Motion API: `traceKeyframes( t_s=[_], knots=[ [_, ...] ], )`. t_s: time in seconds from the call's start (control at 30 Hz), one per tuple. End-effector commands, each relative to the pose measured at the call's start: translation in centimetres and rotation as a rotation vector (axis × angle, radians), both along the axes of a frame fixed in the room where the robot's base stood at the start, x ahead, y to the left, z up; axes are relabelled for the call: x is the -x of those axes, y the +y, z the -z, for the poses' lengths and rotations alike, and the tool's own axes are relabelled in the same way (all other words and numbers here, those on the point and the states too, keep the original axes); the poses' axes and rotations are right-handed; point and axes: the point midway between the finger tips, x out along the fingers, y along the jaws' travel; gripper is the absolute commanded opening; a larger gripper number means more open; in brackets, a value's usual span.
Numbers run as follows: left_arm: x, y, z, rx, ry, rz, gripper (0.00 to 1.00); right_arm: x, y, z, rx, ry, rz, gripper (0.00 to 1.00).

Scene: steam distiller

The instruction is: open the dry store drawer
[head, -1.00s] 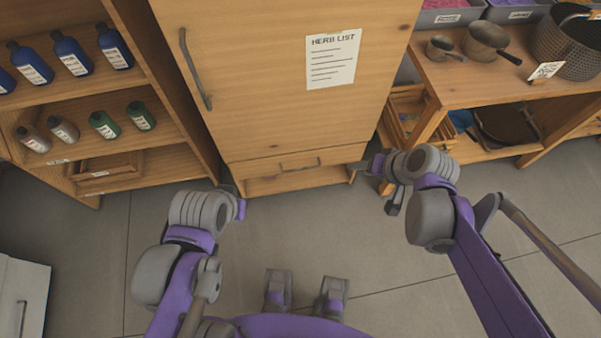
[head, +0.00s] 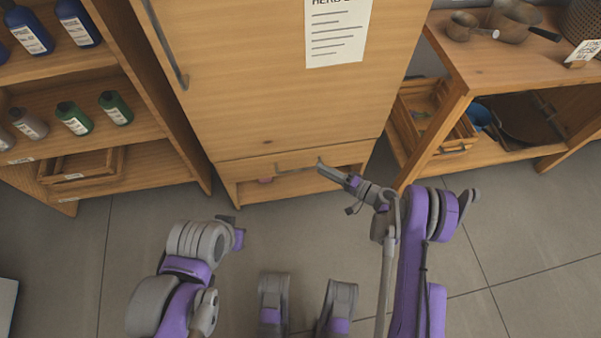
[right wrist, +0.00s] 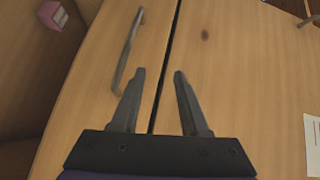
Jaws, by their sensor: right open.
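The dry store drawer (head: 240,171) is the low wooden front under the tall cabinet door (head: 270,90); it looks closed. Its grey bar handle (head: 297,163) also shows in the right wrist view (right wrist: 127,50). My right gripper (head: 322,166) is open and empty at the right end of the handle. In the right wrist view its fingers (right wrist: 160,73) lie either side of the dark gap between drawer and door. The handle is left of the left finger, not between them; contact cannot be told. My left gripper (head: 238,228) hangs over the floor, its jaws unclear.
A pink box (right wrist: 52,15) sits in the open space below the drawer. A bottle shelf (head: 90,120) stands at left. A wooden table (head: 480,70) with pans and a lower crate (head: 440,140) stands at right. The floor (head: 300,225) before the cabinet is clear.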

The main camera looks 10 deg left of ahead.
Motion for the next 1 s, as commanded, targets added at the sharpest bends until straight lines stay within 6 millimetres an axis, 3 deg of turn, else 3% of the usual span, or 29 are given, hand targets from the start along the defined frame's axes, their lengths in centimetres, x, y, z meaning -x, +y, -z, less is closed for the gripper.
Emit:
traceKeyframes(
  t_s=[0.03,0.1,0.3,0.47,1.0],
  knots=[
    [-0.2,0.0,1.3,0.0,0.003,0.0,0.0,0.3,-0.2,2.8,-0.042,-0.011,0.005,0.45],
    [-0.3,0.0,2.0,0.0,0.005,0.0,0.0,0.8,-0.4,4.8,-0.095,-0.028,0.014,0.45],
    [-0.5,0.0,2.9,0.0,0.006,0.0,0.0,2.0,-0.8,7.5,-0.179,-0.058,0.028,0.45],
    [-0.5,0.0,3.0,0.0,0.006,0.0,0.0,1.8,0.0,7.5,-0.192,-0.06,0.028,0.45],
    [-0.7,0.0,4.2,0.0,0.005,0.0,0.0,-2.1,7.9,6.3,-0.188,-0.059,0.027,0.45]
  ],
)
